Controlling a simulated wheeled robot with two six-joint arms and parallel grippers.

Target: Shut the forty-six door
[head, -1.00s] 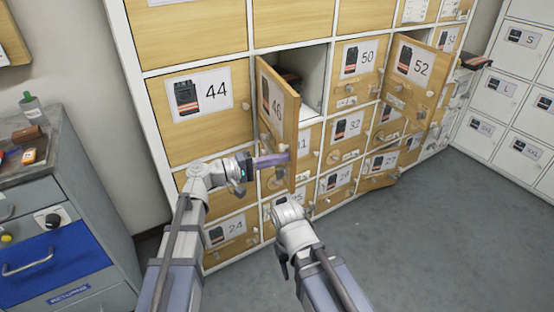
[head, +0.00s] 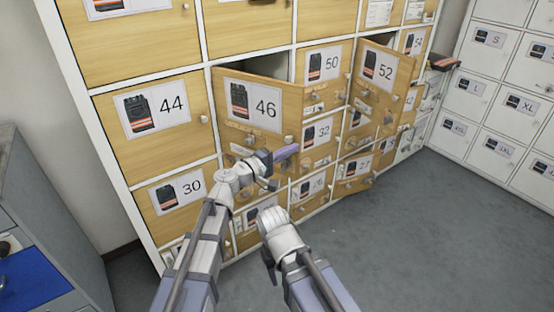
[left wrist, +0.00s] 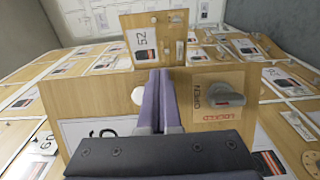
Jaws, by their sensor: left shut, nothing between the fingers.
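A grey cabinet with a blue drawer (head: 35,285) is at the left. White lockers (head: 500,100) stand at the right; the grey floor between is clear.

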